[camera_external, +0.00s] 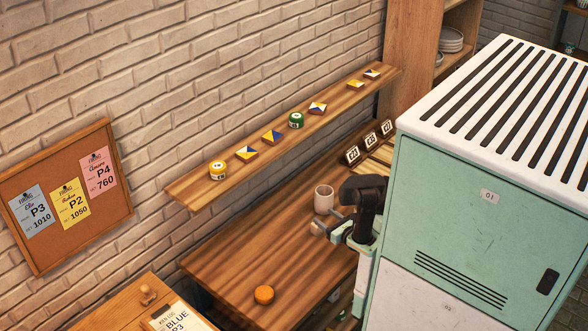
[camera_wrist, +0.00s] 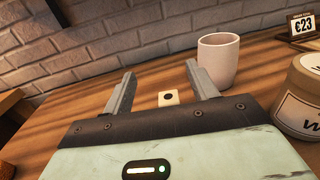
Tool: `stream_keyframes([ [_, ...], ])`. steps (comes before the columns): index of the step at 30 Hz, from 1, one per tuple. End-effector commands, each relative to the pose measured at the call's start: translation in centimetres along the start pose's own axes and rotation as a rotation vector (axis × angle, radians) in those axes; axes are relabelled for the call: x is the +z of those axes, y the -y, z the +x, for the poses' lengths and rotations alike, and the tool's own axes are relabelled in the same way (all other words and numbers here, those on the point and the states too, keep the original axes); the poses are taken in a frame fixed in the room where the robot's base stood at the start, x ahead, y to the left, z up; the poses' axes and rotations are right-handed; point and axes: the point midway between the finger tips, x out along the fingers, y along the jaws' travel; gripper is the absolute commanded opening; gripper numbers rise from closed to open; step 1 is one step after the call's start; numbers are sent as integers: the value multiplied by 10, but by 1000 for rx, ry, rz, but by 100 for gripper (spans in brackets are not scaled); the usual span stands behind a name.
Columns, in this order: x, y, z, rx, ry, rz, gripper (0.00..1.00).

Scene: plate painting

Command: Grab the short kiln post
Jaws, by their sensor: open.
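A small cream block with a dark round hole in its face, which looks like the short kiln post (camera_wrist: 168,98), sits on the wooden table in the wrist view. It appears between the two fingers of my gripper (camera_wrist: 160,70), with a gap on each side, a little nearer the right finger. The black palm edge lies just below it in the picture. My gripper is open and empty. In the external view my gripper (camera_external: 328,229) is low over the table beside the cup, and I cannot make out the post there.
A pale cup (camera_wrist: 218,62) stands just beyond the right finger; it also shows in the external view (camera_external: 323,199). A labelled jar (camera_wrist: 300,100) is close on the right. An orange round piece (camera_external: 264,295) lies on the table. A wall shelf (camera_external: 325,105) holds tiles and paint pots.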

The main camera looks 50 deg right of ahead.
Motion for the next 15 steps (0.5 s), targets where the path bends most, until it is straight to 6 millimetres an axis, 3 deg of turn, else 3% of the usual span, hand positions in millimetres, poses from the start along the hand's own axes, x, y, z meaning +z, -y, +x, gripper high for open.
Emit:
stream_keyframes([
  [1, -14, 0, 0, 1, 0, -1, 58],
  [12, -66, 0, 0, 2, 0, -6, 58],
  [15, -62, 0, 10, 3, 2, -6, 58],
])
